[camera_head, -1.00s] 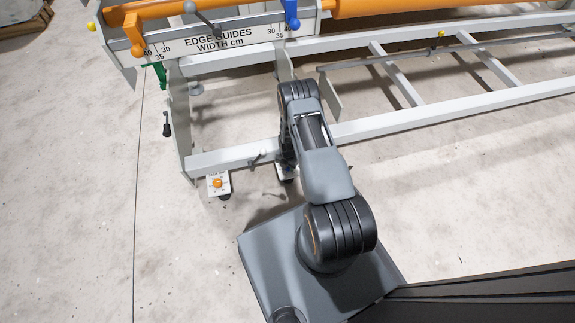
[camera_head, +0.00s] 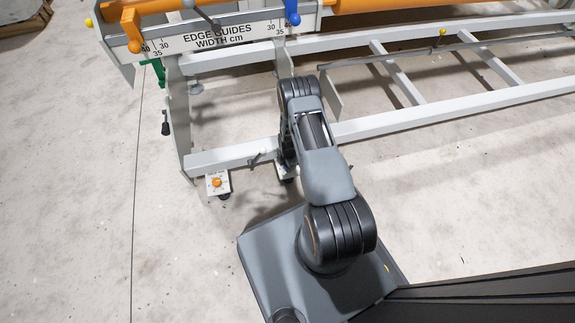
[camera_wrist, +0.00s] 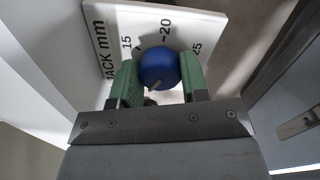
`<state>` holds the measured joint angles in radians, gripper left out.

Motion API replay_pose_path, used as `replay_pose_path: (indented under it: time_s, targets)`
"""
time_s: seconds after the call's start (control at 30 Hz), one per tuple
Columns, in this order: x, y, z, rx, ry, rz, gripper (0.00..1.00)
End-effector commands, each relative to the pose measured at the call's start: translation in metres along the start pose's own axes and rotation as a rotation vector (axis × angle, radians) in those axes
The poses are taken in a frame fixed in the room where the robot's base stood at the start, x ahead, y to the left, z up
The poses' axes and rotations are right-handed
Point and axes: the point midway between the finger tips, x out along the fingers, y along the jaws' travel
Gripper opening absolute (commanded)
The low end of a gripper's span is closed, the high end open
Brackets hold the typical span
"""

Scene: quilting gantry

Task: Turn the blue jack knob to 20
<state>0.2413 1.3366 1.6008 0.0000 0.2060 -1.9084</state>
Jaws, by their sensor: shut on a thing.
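The blue jack knob (camera_wrist: 159,67) is round and shows in the wrist view, in front of a white scale plate (camera_wrist: 110,22) marked "JACK mm" with 15, 20 and 25. The 20 stands just above the knob, 15 to its left and 25 to its right. A small pale mark shows at the knob's lower edge; I cannot tell the reading. My gripper (camera_wrist: 161,73) has green fingers on either side of the knob and is shut on it. In the head view my arm hides the blue knob and the gripper.
A white frame rail (camera_head: 235,157) runs behind my arm. An orange knob on a small white plate (camera_head: 217,183) stands at the frame's left foot. Above is the edge guides panel (camera_head: 220,38) with orange and blue handles. The floor (camera_head: 75,190) at left is clear.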

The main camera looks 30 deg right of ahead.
Motion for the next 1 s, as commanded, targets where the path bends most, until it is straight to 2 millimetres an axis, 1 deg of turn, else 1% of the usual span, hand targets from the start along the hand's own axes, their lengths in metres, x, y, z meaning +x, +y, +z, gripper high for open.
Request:
replay_pose_path:
  time_s: [0.03,1.0]
  targets:
    - [0.0002,0.0026,0.0009,0.043,-0.002,0.007,0.18]
    - [-0.0005,0.0010,0.0014,0.965,0.001,0.009,0.17]
